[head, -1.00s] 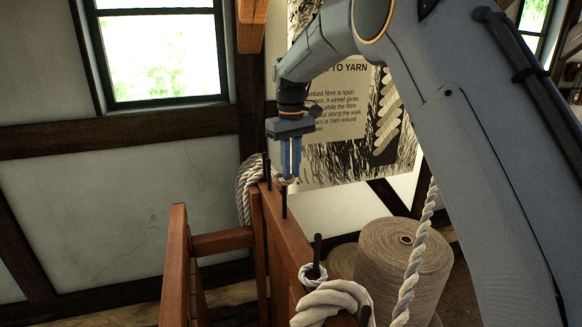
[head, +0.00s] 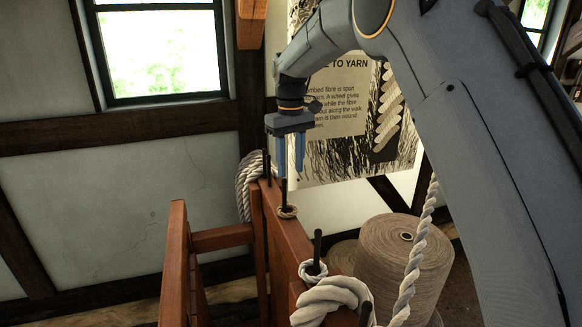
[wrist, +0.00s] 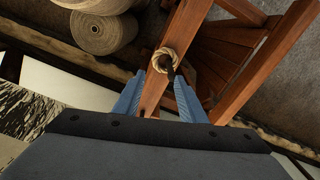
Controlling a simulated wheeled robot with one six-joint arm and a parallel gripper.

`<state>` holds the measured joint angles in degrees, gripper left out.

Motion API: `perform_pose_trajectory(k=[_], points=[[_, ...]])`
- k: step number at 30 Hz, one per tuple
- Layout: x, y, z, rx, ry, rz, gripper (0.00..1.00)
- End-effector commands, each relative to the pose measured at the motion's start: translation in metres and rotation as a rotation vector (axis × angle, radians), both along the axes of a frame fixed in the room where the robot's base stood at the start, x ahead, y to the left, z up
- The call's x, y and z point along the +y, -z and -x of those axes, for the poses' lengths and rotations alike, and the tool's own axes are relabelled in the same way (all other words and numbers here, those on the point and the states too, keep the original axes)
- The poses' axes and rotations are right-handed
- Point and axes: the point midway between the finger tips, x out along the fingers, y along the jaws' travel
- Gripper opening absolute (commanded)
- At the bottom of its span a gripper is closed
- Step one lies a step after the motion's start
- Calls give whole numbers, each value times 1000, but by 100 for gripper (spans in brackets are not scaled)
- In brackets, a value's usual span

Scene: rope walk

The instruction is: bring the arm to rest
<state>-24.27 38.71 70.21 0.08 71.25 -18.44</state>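My gripper (head: 290,158) hangs pointing down above the wooden rail (head: 285,238) in the head view. Its two blue fingers are spread apart with nothing held between them. A small rope ring (head: 287,212) sits around the base of a dark peg (head: 284,190) on the rail, just below the fingertips. In the wrist view the rope ring (wrist: 165,60) lies on the rail beyond the open fingers (wrist: 160,92), around the dark peg.
A nearer peg (head: 317,245) has a white rope loop (head: 312,272) at its foot. Thick rope (head: 335,298) lies on the rail's near end, and coiled rope (head: 250,185) hangs at its far end. A large twine spool (head: 405,265) stands right of the rail.

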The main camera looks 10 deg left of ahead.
Motion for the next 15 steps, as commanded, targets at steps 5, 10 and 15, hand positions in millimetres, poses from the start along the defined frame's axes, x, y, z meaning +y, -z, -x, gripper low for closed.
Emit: perform_pose_trajectory(k=[5, 10, 15], points=[[0, -27, -2, -7, 0, -3, 37], [0, -54, -2, -7, 1, -3, 37], [-1, -69, -1, -6, 1, -1, 37]])
